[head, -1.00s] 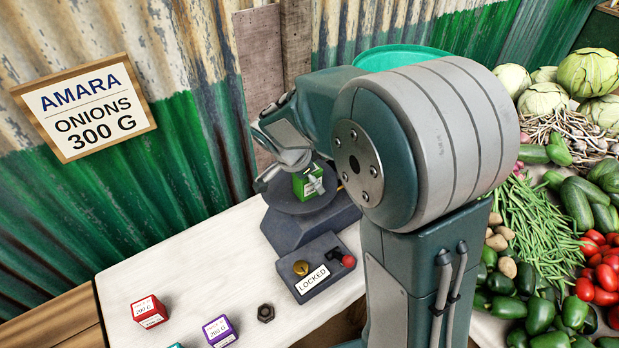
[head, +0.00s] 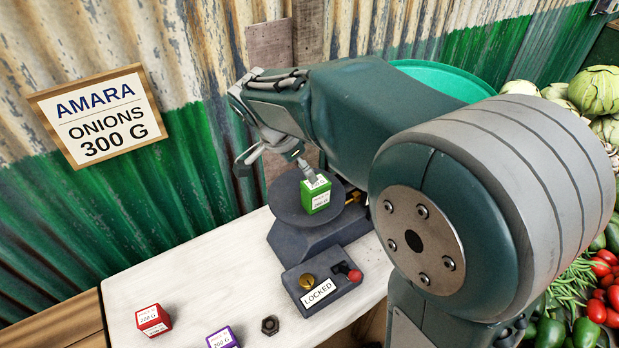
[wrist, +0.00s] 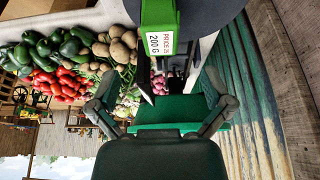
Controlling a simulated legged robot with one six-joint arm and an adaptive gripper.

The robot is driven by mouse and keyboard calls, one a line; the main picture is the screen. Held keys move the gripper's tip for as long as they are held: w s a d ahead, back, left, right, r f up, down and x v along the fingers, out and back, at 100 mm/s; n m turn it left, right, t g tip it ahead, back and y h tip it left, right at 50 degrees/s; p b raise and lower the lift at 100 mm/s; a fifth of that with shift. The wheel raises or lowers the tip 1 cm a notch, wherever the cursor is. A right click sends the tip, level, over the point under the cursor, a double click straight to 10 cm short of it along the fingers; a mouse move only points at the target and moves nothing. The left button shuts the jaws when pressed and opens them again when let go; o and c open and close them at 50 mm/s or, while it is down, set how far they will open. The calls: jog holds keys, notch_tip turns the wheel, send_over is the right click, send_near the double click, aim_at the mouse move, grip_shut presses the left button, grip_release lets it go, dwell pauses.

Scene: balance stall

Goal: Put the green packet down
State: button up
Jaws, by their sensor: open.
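The green packet (head: 315,194), with a white 200 G label, stands on the dark round pan (head: 288,208) of the balance. It also shows at the top of the wrist view (wrist: 158,22). My gripper (head: 277,168) is open just above and left of the packet in the head view, with one fingertip close to the packet's top. In the wrist view the spread fingers of my gripper (wrist: 162,98) have the packet beyond them, not between them. Whether the near fingertip touches it, I cannot tell.
A lock box (head: 323,283) reading LOCKED, with a red-knobbed lever, sits before the balance. A red packet (head: 153,320), a purple packet (head: 223,338) and a dark nut (head: 270,325) lie on the pale counter (head: 200,270). An AMARA ONIONS 300 G sign (head: 98,117) hangs on the wall.

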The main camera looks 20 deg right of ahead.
jog(key=s+d+r+n+t+y, duration=0.1)
jog(key=s+d+n+t+y, duration=0.1)
jog(key=s+n, duration=0.5)
jog(key=s+d+r+n+t+y, duration=0.2)
jog(key=s+n, duration=0.5)
jog(key=s, duration=0.5)
jog(key=shift+s, duration=0.35)
dwell(0.3)
